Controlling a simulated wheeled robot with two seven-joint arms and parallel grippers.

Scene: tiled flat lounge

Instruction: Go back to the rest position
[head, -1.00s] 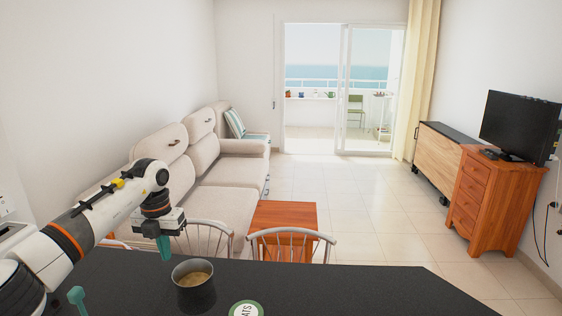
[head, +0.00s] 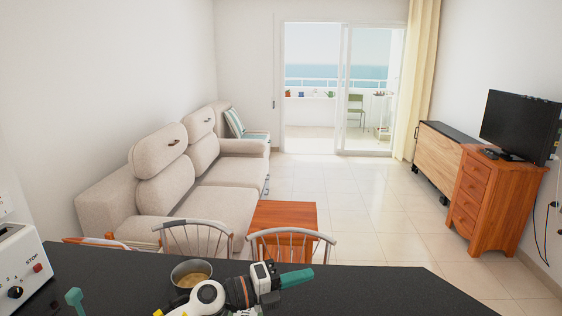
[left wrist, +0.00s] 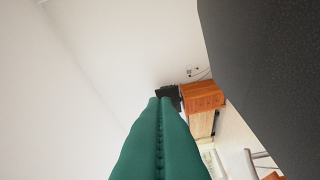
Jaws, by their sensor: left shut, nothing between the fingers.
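My left gripper (head: 297,278) is low in the head view over the dark counter (head: 390,285), its green fingers pointing right. It is shut and empty. In the left wrist view its two green fingers (left wrist: 160,102) lie flat against each other with nothing between them. My left arm comes up from the bottom edge and covers part of the counter. My right gripper is not in view.
A metal pot (head: 186,265) with tan contents stands behind my arm, partly hidden. A toaster (head: 22,262) and a green upright thing (head: 75,297) are at the left. Chairs (head: 292,236) stand beyond the counter. The counter's right part is clear.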

